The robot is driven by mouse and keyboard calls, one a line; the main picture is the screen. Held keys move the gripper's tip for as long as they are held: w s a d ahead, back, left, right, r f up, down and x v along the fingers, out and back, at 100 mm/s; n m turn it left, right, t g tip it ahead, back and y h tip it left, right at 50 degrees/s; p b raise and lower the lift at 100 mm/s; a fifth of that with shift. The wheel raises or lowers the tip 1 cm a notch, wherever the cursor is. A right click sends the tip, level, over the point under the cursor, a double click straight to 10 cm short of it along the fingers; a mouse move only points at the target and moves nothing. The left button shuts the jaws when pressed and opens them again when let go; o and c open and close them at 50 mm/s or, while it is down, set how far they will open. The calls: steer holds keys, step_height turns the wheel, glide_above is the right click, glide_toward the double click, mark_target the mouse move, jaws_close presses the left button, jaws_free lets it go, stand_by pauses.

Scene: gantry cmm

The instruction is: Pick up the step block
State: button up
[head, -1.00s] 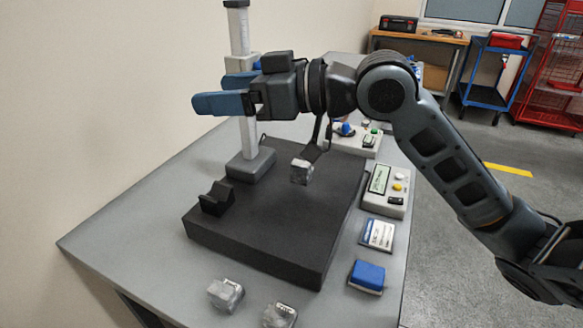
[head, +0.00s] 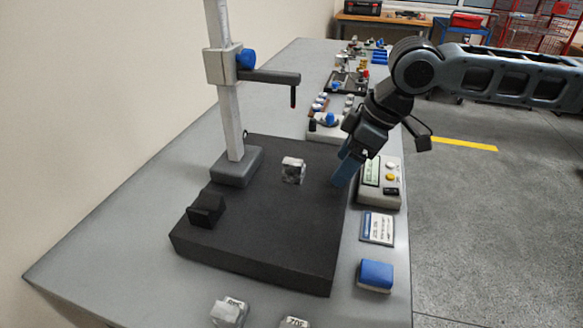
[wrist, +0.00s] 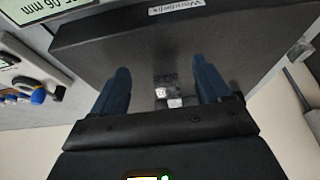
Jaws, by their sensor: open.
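The step block (head: 293,169), a small silvery metal block, sits on the dark granite plate (head: 260,255), right of the height stand's base. It also shows in the wrist view (wrist: 166,86), in the gap between my fingers as seen from there. My gripper (head: 342,180) points down at the plate's right edge in the head view, to the right of the block and apart from it. In the wrist view my gripper (wrist: 163,76) is open with two blue fingers and nothing held.
The height stand (head: 228,100) has an arm with a red-tipped probe reaching over the plate. A black V-shaped block (head: 206,210) is at the plate's left. A display box (head: 368,195), a card (head: 378,228) and a blue-topped block (head: 374,275) line the right. The plate's front is clear.

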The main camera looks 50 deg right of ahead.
mark_target(296, 162)
steer(key=w, duration=0.1)
steer(key=w+a, duration=0.1)
steer(key=w, duration=0.1)
steer(key=w+a, duration=0.1)
steer(key=w, duration=0.1)
steer(key=shift+w+p, duration=0.1)
steer(key=shift+p, duration=0.2)
steer(key=shift+w+a, duration=0.2)
steer(key=shift+w, duration=0.4)
steer(key=shift+w+a, duration=0.2)
steer(key=shift+w, duration=0.4)
steer(key=shift+w+a+f, duration=0.2)
steer(key=shift+w+f, duration=0.45)
steer(key=shift+f, duration=0.2)
steer(key=shift+w+f, duration=0.2)
steer(key=shift+f, duration=0.35)
steer(key=shift+a, duration=0.1)
steer(key=shift+c, duration=0.2)
steer(key=c, duration=1.3)
steer(key=shift+o, duration=0.2)
steer(key=shift+r, duration=0.1)
